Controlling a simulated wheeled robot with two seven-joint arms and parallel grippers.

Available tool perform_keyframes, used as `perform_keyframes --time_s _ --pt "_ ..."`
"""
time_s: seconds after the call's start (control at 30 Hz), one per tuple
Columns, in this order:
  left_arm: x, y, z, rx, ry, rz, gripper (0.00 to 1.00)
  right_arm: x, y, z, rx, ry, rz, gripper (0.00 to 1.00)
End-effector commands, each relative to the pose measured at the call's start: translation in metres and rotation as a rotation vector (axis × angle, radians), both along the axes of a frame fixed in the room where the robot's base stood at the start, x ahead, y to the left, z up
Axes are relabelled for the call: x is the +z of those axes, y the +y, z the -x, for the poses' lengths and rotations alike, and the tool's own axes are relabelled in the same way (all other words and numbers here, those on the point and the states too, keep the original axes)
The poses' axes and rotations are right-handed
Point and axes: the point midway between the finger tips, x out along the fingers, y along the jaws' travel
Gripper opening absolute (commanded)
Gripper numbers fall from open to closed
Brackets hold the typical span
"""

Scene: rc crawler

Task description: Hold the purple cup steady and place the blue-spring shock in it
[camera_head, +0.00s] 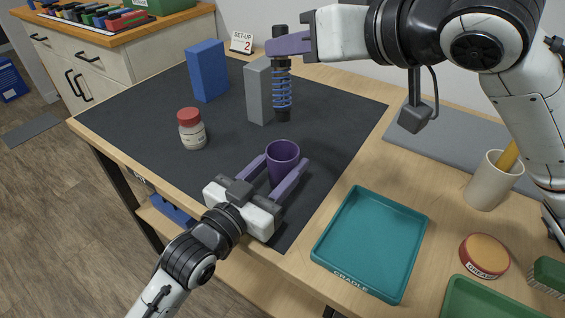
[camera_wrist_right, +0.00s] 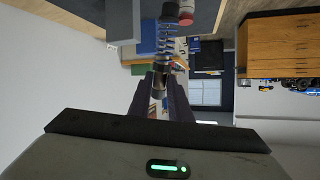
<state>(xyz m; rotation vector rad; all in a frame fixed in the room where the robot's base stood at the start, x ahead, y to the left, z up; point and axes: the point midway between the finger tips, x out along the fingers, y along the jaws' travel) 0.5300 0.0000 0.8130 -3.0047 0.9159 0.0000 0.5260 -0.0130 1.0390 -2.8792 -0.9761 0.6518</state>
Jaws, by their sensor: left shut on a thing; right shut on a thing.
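The purple cup (camera_head: 283,158) stands upright on the dark mat in the head view. My left gripper (camera_head: 279,172) has its fingers on either side of the cup and is shut on it. The blue-spring shock (camera_head: 282,88) hangs upright in the air above the cup, with its lower end over or slightly behind the cup mouth. My right gripper (camera_head: 283,44) is shut on the shock's dark upper end. In the right wrist view the shock (camera_wrist_right: 167,38) extends from between the fingers (camera_wrist_right: 162,92). The inside bottom of the cup is hidden.
On the dark mat (camera_head: 130,113) stand a blue block (camera_head: 207,71), a grey block (camera_head: 259,92) and a red-lidded jar (camera_head: 192,129). A teal tray (camera_head: 371,243) lies to the right of the cup. A beige cup (camera_head: 487,186) and a grease tin (camera_head: 484,256) are farther right.

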Motion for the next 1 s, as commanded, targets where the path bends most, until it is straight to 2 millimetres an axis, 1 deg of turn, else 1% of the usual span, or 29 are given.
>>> perform_keyframes --time_s 1.0 --pt "0.0 0.0 0.0 0.0 0.0 0.0 0.22 -0.072 0.0 0.001 0.001 0.001 0.0 0.0"
